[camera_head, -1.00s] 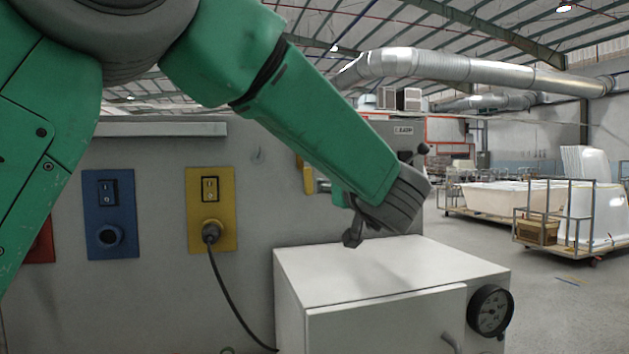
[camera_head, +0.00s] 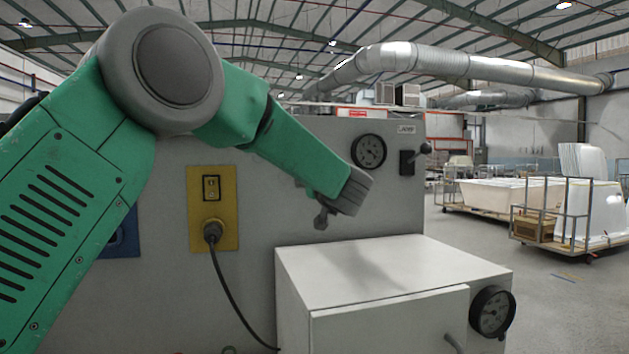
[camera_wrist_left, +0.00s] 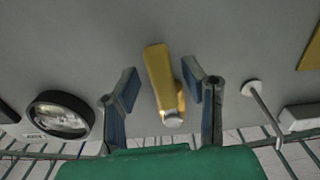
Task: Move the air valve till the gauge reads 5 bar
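In the left wrist view a yellow lever (camera_wrist_left: 160,80) with a pale round end stands out from the grey panel; it looks like the air valve's handle. My left gripper (camera_wrist_left: 160,92) is open, with one finger on each side of the lever and visible gaps. I cannot tell how deep the lever sits between the fingers. In the head view my left gripper (camera_head: 322,218) is mostly hidden behind its wrist, and my arm hides the lever. A black-rimmed gauge (camera_head: 369,151) is on the panel, also in the wrist view (camera_wrist_left: 60,115); its reading is not legible. My right gripper is out of view.
A black lever switch (camera_head: 408,162) is right of the panel gauge. A yellow socket plate (camera_head: 212,190) holds a plugged cable. Bathtub shells (camera_head: 510,198) stand far right.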

